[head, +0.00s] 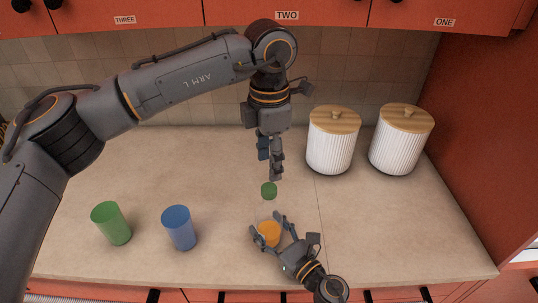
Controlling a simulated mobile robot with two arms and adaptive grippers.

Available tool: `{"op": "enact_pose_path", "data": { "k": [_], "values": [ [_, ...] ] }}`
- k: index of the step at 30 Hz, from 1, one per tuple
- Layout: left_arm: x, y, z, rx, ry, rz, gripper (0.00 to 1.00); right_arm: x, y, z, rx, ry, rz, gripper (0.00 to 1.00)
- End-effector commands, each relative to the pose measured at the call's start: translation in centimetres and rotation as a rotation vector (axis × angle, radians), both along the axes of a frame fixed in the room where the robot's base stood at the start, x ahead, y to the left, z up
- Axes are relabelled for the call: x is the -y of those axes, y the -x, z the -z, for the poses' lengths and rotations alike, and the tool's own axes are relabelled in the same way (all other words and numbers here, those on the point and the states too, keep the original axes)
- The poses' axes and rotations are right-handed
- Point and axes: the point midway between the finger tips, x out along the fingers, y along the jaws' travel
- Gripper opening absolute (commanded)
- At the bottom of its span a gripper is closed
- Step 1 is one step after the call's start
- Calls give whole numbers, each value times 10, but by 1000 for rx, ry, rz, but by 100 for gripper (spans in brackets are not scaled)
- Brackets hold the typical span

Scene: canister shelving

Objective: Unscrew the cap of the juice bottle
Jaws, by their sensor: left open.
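The orange juice bottle (269,231) is at the front middle of the counter, seen from above and partly hidden by my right gripper. My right gripper (266,223) comes from the front with a finger on each side of the bottle and appears shut on it. A green cap (269,190) shows behind the bottle in the picture, apart from its orange part; I cannot tell whether it lies on the counter or is raised. My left gripper (270,164) points down just above and behind the cap, open and with nothing between its fingers.
A green cup (111,224) and a blue cup (180,229) stand at the front left of the counter (190,165). Two white ribbed canisters, one (331,148) left of the other (400,147), stand at the back right. Red cabinets (290,13) hang above.

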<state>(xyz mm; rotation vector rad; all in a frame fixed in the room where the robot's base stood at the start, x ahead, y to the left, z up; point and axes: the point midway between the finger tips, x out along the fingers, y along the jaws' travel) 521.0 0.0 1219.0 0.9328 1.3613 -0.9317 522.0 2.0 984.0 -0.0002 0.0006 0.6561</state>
Motion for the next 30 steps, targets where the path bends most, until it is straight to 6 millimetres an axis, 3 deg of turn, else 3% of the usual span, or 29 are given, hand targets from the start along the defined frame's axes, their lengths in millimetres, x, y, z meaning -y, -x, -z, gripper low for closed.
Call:
{"op": "enact_pose_path", "data": {
  "k": [6,11,24,30],
  "values": [
    [0,0,-4,0,0,280,50,0,0,2,-2,2,0,0],
    [0,0,-3,-1,0,363,50,0,0,2,-2,2,0,0],
    [-1,0,56,-3,0,371,50,0,0,1,-2,2,0,0],
    [-1,0,73,-1,0,370,50,0,0,1,-2,2,0,0]
  ]
}}
